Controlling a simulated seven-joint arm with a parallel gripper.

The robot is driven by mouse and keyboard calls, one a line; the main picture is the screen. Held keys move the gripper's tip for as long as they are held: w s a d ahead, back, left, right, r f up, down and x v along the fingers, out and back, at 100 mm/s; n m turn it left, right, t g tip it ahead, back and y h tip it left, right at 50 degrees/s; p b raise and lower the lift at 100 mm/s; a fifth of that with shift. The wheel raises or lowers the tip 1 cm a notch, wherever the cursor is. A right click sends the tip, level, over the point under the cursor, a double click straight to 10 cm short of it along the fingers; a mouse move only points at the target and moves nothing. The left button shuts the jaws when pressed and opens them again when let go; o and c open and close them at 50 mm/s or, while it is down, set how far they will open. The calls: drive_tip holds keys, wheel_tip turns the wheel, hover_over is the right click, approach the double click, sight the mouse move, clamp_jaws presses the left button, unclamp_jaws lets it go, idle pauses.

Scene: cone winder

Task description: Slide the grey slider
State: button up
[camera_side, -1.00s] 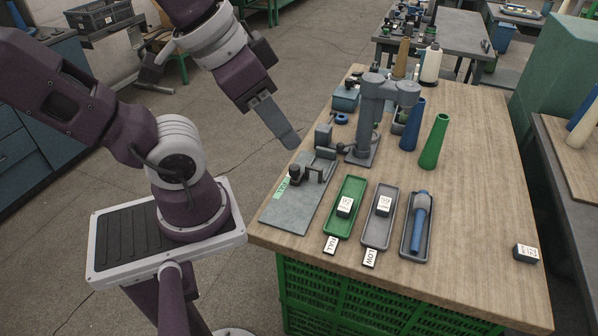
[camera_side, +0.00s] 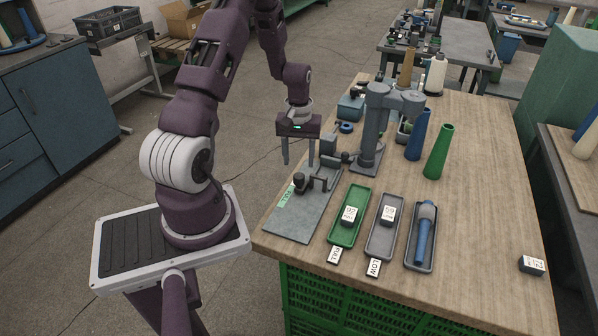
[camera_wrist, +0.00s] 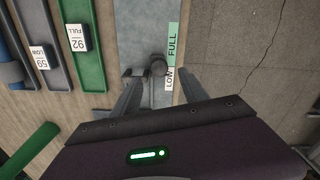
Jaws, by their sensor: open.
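The grey slider, a dark round knob (camera_side: 300,181) on a low grey mount, stands on a flat grey plate (camera_side: 290,217) at the table's left edge. In the wrist view the knob (camera_wrist: 158,66) lies just ahead of my fingertips, between their lines, beside a green FULL label (camera_wrist: 173,40) and a white LOW label (camera_wrist: 169,79). My gripper (camera_side: 299,167) points down above the plate's far part, open and empty. Its fingers also show in the wrist view (camera_wrist: 158,80). I cannot tell how high the fingertips are above the knob.
A grey column stand (camera_side: 371,130) rises close right of my gripper. A green tray (camera_side: 338,238), a grey tray (camera_side: 378,245) and a dark tray (camera_side: 416,264) with a blue tube lie to the right. Blue (camera_side: 418,135) and green (camera_side: 438,151) cones stand behind. The table's right front is mostly clear.

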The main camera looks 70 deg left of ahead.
sight(299, 176)
wheel_tip(299, 176, down, 5)
drive_tip(key=shift+f, duration=0.15)
drive_tip(key=shift+c, duration=0.2)
clamp_jaws()
drive_tip(key=shift+d, duration=0.15)
idle(1.1)
